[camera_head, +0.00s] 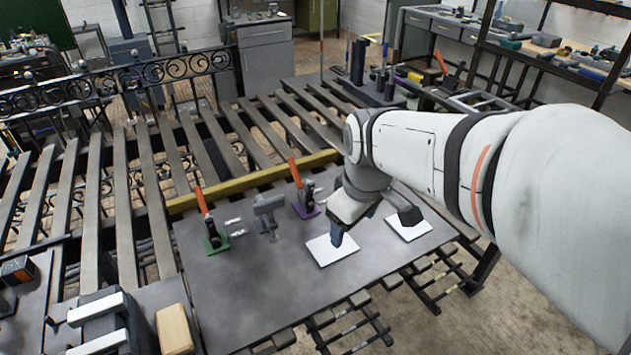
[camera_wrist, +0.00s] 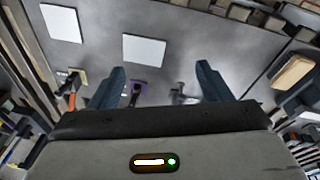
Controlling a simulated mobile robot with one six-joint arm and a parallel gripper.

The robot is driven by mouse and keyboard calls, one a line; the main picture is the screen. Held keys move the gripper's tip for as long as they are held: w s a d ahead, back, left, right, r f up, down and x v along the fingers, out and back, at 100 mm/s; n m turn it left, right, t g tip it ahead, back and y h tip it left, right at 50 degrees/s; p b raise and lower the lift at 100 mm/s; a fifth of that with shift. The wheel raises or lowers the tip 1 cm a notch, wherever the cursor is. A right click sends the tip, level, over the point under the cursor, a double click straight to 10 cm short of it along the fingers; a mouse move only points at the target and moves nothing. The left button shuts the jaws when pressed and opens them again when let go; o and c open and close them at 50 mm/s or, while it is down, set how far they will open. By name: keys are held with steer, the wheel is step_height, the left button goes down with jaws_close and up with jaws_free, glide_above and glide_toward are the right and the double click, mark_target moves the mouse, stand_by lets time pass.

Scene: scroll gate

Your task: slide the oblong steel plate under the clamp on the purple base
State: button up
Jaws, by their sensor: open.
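Two pale flat plates lie on the grey table. One plate (camera_head: 330,254) is left of my gripper's middle in the head view; the other plate (camera_head: 410,229) is farther right. They also show in the wrist view, the first (camera_wrist: 144,50) looking slightly longer than the second (camera_wrist: 62,22), but I cannot tell surely which is oblong. The clamp on the purple base (camera_head: 306,207), with a raised orange handle, stands behind them; its purple base shows in the wrist view (camera_wrist: 139,88). My gripper (camera_head: 372,225) is open and empty above the table, fingers spread (camera_wrist: 162,75).
A clamp on a green base (camera_head: 213,240) stands at the table's left, and a small grey vise (camera_head: 268,212) stands between the clamps. A clamp on a yellowish base (camera_wrist: 76,78) shows in the wrist view. A yellow bar (camera_head: 250,182) runs behind. The table's front left is clear.

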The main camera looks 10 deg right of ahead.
mark_target(332, 246)
steer(key=o, duration=0.5)
steer(key=w+f+n+b, duration=0.1)
steer(key=w+f+n, duration=0.3)
steer(key=w+f+n+g+b, duration=0.1)
steer(key=w+f+n+b, duration=0.1)
steer(key=w+f+n, duration=0.2)
steer(key=shift+w+d+f, duration=0.1)
steer(key=shift+w+f, duration=0.05)
steer(key=shift+w, duration=0.3)
steer(key=shift+c, duration=0.2)
steer(key=shift+o, duration=0.7)
steer(key=w+f+n+g+b, duration=0.1)
steer(key=w+f+n+b, duration=0.1)
steer(key=w+f+n, duration=0.4)
steer(key=shift+w+f+n+b, duration=0.2)
steer(key=shift+f+n+b, duration=0.25)
steer(key=shift+f, duration=0.25)
steer(key=shift+d, duration=0.1)
steer(key=shift+f, duration=3.9)
steer(key=shift+c, duration=0.4)
steer(key=c, duration=1.2)
